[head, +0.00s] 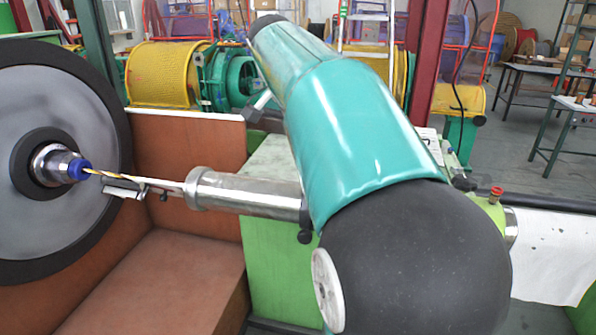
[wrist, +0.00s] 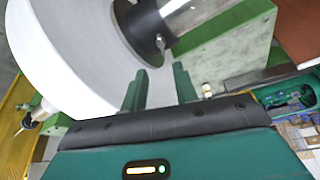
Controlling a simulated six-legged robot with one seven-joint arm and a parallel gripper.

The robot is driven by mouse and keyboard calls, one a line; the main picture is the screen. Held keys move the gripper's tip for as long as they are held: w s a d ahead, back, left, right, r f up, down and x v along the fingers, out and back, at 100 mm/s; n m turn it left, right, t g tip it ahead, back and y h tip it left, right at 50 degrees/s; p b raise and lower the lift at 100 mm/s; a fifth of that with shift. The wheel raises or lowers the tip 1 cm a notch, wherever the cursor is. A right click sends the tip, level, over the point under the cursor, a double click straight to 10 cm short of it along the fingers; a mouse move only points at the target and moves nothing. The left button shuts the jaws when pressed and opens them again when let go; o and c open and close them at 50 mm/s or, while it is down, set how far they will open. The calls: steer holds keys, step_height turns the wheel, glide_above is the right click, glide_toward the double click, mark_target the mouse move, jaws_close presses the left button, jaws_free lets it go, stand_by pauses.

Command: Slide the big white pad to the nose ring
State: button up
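A white, dark-specked sheet-like surface (head: 562,255) shows at the right of the head view; I cannot tell whether it is the big white pad. A large pale round body with a white rim (wrist: 40,60) fills the upper left of the wrist view; its identity is also unclear. At the left of the head view, a blue ring (head: 79,170) sits on a metal hub, possibly the nose ring. My gripper (wrist: 161,86) shows in the wrist view with its two green fingers apart and nothing visibly held between them. I cannot make out the gripper in the head view.
A grey wheel with a black rim (head: 60,130) stands at the left. A metal cylinder (head: 245,192) reaches towards the blue ring, with a thin striped rod between. A brown block (head: 160,275) lies below. My arm hides much of the middle. Yellow drums (head: 165,75) stand behind.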

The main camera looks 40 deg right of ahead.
steer(key=x, duration=1.2)
steer(key=shift+f, duration=0.15)
jaws_close()
